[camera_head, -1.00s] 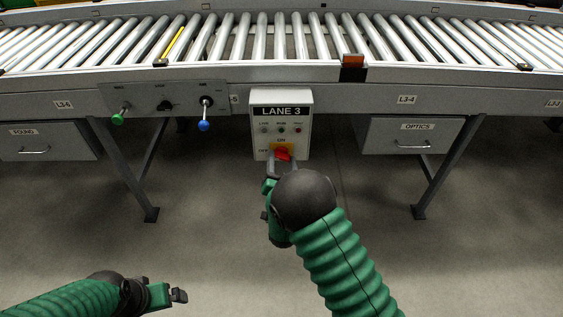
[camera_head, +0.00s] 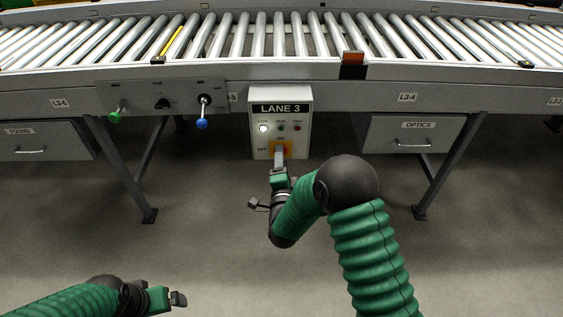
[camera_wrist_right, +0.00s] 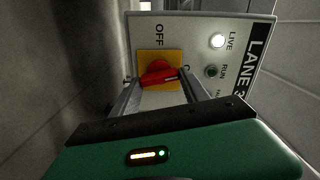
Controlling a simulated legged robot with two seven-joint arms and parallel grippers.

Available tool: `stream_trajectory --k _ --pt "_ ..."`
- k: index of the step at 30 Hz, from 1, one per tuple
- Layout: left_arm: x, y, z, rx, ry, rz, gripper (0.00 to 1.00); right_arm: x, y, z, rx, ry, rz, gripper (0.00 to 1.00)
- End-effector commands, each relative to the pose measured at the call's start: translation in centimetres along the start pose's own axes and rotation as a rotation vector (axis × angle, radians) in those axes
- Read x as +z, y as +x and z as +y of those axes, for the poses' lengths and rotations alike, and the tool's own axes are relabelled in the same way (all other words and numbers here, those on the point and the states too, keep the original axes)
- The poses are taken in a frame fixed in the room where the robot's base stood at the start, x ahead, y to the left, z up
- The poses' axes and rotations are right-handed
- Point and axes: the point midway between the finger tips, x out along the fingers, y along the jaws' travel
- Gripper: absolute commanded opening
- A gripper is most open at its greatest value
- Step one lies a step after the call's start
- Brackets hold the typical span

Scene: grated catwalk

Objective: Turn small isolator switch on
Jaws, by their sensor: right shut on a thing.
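The small isolator switch is a red handle (camera_wrist_right: 158,75) on a yellow plate (camera_wrist_right: 150,57), low on the grey LANE 3 box (camera_head: 305,125). In the right wrist view the handle points towards the ON side, with the ON label partly hidden. The LIVE lamp (camera_head: 263,128) glows white; in the wrist view it is also lit. My right gripper (camera_head: 280,158) is at the switch, its fingers on either side of the handle and shut on it. In the head view it hides the handle. My left gripper (camera_head: 178,298) hangs low at the left, away from everything; its jaws are unclear.
A roller conveyor (camera_head: 270,36) runs above the box. To the left is a panel (camera_head: 138,95) with a green-tipped lever (camera_head: 114,117), a black knob (camera_head: 162,104) and a blue-tipped lever (camera_head: 202,122). Drawers (camera_head: 405,135) and legs flank the box. The floor below is clear.

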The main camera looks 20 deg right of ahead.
Motion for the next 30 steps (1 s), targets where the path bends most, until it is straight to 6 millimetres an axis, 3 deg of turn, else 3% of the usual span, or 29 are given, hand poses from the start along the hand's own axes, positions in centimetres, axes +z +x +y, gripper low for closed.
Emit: stream_trajectory --k 12,29,30 --pt "0.13 0.56 0.0 0.0 0.0 0.0 0.97 -0.05 -0.15 0.62 0.011 0.208 0.002 0.12" --pt "0.15 0.61 0.0 0.0 0.0 0.0 0.97 -0.1 -0.17 0.78 0.015 0.241 0.003 0.12" --pt "0.15 0.61 0.0 0.0 0.0 0.0 0.97 -0.1 -0.17 0.79 0.015 0.241 0.003 0.54"
